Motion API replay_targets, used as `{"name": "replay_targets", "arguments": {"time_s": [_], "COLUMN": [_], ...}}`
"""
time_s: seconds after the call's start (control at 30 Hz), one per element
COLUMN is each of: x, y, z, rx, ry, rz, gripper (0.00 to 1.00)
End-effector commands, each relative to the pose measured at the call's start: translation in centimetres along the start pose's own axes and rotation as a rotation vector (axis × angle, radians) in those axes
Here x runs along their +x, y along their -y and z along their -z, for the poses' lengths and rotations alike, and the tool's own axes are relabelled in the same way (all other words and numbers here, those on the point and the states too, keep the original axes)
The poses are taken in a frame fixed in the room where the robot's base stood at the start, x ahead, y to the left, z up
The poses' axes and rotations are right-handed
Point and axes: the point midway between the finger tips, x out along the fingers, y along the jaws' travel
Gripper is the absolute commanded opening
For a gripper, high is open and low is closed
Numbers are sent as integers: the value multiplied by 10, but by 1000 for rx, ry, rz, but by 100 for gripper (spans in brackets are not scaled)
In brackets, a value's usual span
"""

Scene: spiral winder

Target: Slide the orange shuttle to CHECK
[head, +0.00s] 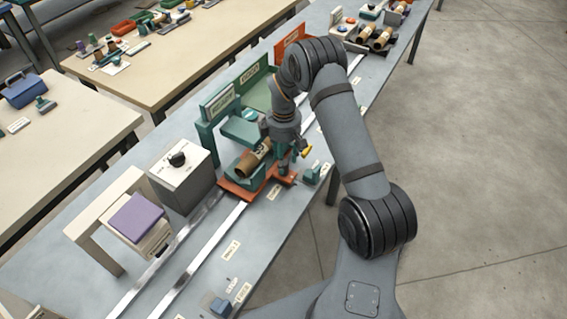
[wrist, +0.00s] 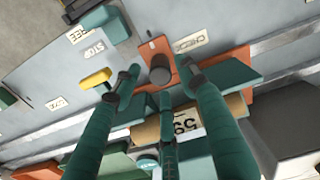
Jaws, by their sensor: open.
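The orange shuttle (head: 236,194) sits across the metal rails beside a CHECK label (head: 274,192). It carries a brown cardboard tube (head: 247,162) in a teal cradle. In the wrist view, the shuttle's orange front tab (wrist: 152,46) bears a dark round knob (wrist: 160,75), and the CHECK label (wrist: 192,43) lies just beside the tab. My gripper (head: 286,168) is over the tab, fingers pointing down. In the wrist view, my gripper (wrist: 158,68) is open, with the knob between its fingertips. I cannot tell whether they touch it. My arm hides part of the shuttle in the head view.
A grey box with a black knob (head: 179,160) and a white stand with a purple pad (head: 135,217) stand toward the near left. A green panel (head: 256,88) stands behind the shuttle. A yellow lever (wrist: 95,78) and a STOP label (wrist: 94,50) are close to my fingers.

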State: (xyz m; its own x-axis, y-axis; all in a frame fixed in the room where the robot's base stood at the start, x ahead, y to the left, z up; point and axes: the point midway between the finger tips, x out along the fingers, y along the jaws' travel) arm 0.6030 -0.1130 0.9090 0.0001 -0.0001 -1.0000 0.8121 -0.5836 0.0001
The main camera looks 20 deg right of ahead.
Motion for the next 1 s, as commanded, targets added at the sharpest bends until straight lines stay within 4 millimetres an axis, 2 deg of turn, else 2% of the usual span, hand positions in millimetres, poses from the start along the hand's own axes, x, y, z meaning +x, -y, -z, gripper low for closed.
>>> {"name": "replay_targets", "arguments": {"time_s": [0.03,0.2,0.4,0.6,1.0], "x": [-12,-50,-81,-92,-92], "y": [-1,-1,0,0,0], "z": [2,1,1,0,0], "rx": [-1,-1,0,-1,-1], "ry": [-3,-3,-2,-1,-1], "rz": [-4,-5,-3,0,0], "gripper": [42,42,42,42,42]}}
